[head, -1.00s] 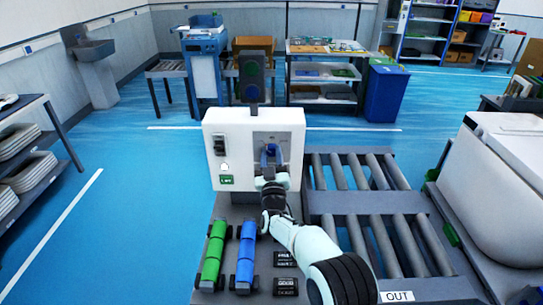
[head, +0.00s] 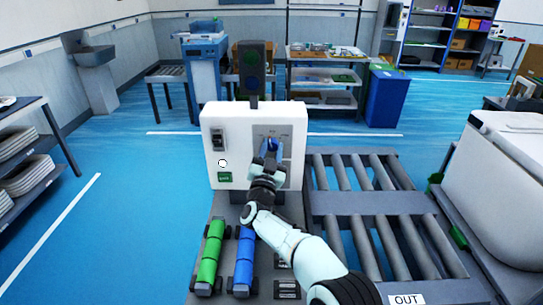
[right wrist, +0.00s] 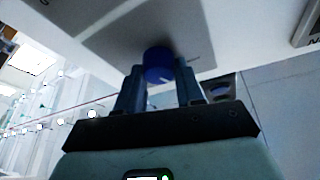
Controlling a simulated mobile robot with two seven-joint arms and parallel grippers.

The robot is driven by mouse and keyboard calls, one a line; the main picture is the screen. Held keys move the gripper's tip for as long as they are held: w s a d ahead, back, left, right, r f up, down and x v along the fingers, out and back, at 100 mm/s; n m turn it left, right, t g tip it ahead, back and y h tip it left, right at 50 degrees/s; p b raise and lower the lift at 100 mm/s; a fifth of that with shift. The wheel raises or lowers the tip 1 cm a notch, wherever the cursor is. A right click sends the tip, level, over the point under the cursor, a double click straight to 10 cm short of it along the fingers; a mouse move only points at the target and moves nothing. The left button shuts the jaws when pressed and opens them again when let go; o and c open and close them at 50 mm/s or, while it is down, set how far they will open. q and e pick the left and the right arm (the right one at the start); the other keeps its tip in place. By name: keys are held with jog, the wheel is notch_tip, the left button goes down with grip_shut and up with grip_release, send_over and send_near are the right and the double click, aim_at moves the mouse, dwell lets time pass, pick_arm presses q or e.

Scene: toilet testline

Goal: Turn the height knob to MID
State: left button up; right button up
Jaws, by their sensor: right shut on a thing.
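The height knob (head: 271,145) is a blue dial on a grey plate of the white control box (head: 230,117). Small labels above it are too blurred to read. In the right wrist view the blue knob (right wrist: 158,62) sits between the two fingers and shows a pale pointer mark. My right gripper (head: 268,160) is shut on the knob, reaching it from the front. It also shows in the right wrist view (right wrist: 160,85). My left gripper is not in view.
A roller conveyor (head: 385,215) is at the right, by a white housing (head: 500,175).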

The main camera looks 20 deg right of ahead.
jog(key=shift+m+g+h, duration=0.5)
jog(key=shift+m, duration=0.85)
jog(key=shift+m+g+h, duration=0.5)
jog(key=shift+m, duration=0.85)
jog(key=o, duration=1)
jog(key=shift+o, duration=0.2)
jog(key=shift+a, duration=0.1)
jog(key=b+v, duration=0.2)
jog(key=v, duration=1.1)
jog(key=shift+s, duration=0.2)
jog(key=shift+a, duration=0.1)
